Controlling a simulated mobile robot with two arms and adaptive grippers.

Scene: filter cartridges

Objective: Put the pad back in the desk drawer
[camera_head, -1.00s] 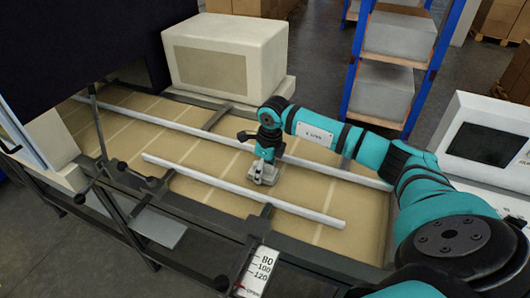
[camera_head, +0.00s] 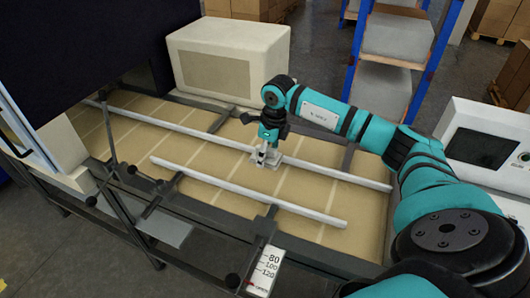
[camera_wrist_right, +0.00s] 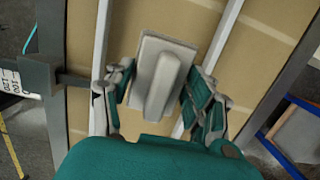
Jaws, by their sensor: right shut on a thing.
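The pad (camera_wrist_right: 163,70) is a pale grey plate with a raised grip bar, seen from above in the right wrist view. It also shows small in the head view (camera_head: 266,160), where it overlaps the far white rail. My right gripper (camera_head: 268,145) is above it and shut on it, with its fingers on either side of the bar in the wrist view. The pad appears held up off the tan surface, but the gap is hard to judge. I see no desk drawer in either view. My left gripper is out of view.
Two white rails, a long far one (camera_head: 215,138) and a shorter near one (camera_head: 245,192), run across the tan table surface (camera_head: 335,205). A cream box-shaped unit (camera_head: 272,52) stands behind. A dark frame with knobs is at left, and blue-posted shelving (camera_head: 355,60) stands behind my arm.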

